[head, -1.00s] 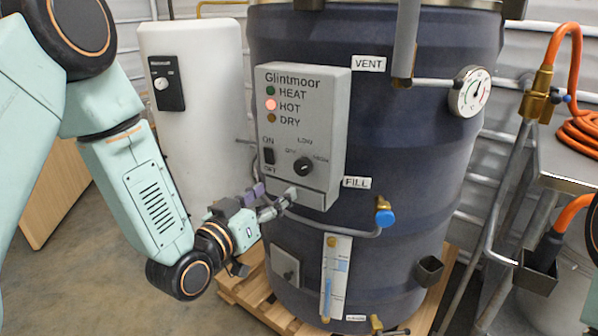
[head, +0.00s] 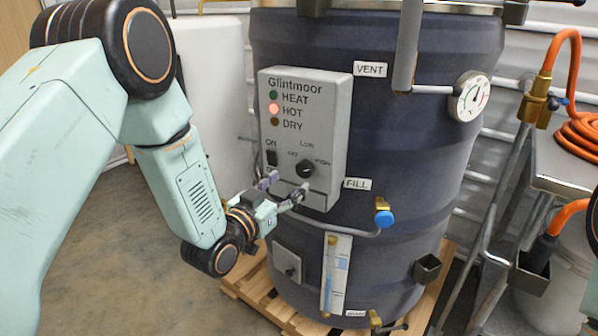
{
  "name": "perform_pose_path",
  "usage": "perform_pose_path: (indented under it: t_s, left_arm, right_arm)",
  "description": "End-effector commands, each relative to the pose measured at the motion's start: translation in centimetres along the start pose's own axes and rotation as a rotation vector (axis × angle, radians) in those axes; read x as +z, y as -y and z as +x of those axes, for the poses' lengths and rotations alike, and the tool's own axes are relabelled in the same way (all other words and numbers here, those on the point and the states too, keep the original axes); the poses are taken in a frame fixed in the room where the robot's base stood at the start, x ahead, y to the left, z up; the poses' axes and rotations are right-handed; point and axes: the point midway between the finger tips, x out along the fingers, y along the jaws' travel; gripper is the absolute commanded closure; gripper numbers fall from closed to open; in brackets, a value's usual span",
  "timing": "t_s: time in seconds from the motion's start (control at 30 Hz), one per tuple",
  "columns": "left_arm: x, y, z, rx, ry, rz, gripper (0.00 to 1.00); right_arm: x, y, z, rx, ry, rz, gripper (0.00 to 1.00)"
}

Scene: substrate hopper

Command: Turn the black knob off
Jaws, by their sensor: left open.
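The black knob (head: 306,169) is on the lower right of the grey Glintmoor control box (head: 325,120), which is fixed to the dark blue drum. Labels LOW and HIGH stand around the knob, with a third label at its left. Its pointer is too small to read surely. A black ON/OFF rocker switch (head: 271,157) is left of the knob, its lower label now partly hidden. My left gripper (head: 287,187) is open and empty, just below the knob at the box's lower edge, with its fingers apart. It does not appear to touch the knob. My right gripper is not in view.
The HOT lamp (head: 274,109) glows red. A bent pipe with a blue-handled valve (head: 384,217) runs below the box. A dial gauge (head: 471,97) and vertical pipe are at the right. The drum stands on a wooden pallet (head: 250,285). A white tank (head: 212,90) stands behind my left arm.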

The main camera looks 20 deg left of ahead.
Motion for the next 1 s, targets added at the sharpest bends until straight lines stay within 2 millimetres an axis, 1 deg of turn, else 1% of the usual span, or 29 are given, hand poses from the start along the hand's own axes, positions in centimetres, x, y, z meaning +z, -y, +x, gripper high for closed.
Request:
perform_pose_path:
  t_s: [0.03,0.1,0.2,0.3,0.5,0.73,0.77,1.0]
  left_arm:
    - [0.1,-0.1,0.9,0.003,-0.003,0.004,0.39]
    - [0.2,-0.1,2.1,0.002,-0.002,0.003,0.39]
    - [0.1,-0.1,3.6,0.002,-0.003,0.001,0.39]
    - [0.1,-0.1,4.7,0.001,-0.002,0.001,0.39]
    - [0.0,0.0,5.7,0.001,-0.001,-0.002,0.39]
    - [0.0,0.0,5.7,0.0,0.0,-0.002,0.39]
    - [0.0,0.0,5.7,0.0,0.0,-0.002,0.4]
    - [0.0,0.0,5.7,0.0,0.0,-0.002,0.61]
  right_arm:
    - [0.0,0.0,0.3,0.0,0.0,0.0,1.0]
    - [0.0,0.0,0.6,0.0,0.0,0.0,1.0]
    - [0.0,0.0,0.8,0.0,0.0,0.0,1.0]
    - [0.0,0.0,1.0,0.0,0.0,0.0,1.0]
    - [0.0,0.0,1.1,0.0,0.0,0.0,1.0]
    - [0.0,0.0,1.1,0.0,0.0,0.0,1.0]
    - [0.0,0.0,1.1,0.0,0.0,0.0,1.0]
    - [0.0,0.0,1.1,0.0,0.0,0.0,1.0]
